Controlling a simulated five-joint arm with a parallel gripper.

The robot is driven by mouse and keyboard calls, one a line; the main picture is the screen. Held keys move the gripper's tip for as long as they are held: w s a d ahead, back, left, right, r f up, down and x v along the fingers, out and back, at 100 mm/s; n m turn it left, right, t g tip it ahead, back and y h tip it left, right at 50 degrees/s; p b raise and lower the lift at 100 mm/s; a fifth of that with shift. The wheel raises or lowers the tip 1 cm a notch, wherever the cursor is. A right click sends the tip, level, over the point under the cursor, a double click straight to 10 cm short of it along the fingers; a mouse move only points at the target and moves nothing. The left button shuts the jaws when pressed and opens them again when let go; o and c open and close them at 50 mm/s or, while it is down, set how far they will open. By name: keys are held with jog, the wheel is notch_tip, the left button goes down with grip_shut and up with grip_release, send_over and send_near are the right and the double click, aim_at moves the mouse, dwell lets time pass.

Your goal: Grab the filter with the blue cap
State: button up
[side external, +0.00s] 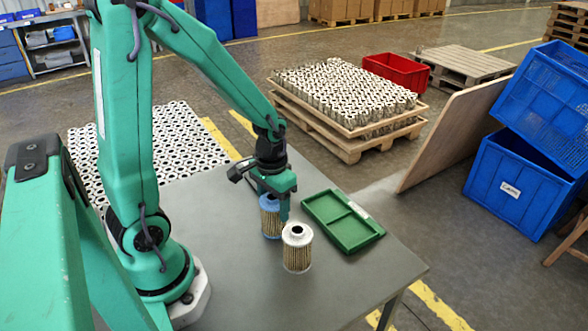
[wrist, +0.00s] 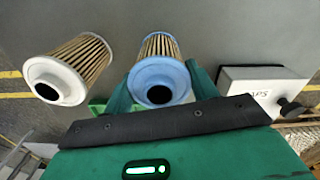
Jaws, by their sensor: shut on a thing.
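The filter with the blue cap (side external: 270,221) stands upright on the grey table in the side view, with pleated tan sides. In the wrist view the same blue-capped filter (wrist: 160,75) lies between the two green fingers. My gripper (side external: 277,205) points down over it and is shut on it, with a finger along its side. The filter with the white cap (side external: 297,250) stands upright just in front and to the right of it, apart from the fingers; it also shows at the left of the wrist view (wrist: 70,68). Part of the blue cap is hidden by my gripper in the side view.
A green tray with two compartments (side external: 373,232) lies on the table right of the filters and looks empty. The table's front (side external: 330,300) is clear. Beyond the table stand a pallet of filters (side external: 345,133) and blue crates (side external: 515,190).

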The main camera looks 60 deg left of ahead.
jog(key=shift+r, duration=4.9)
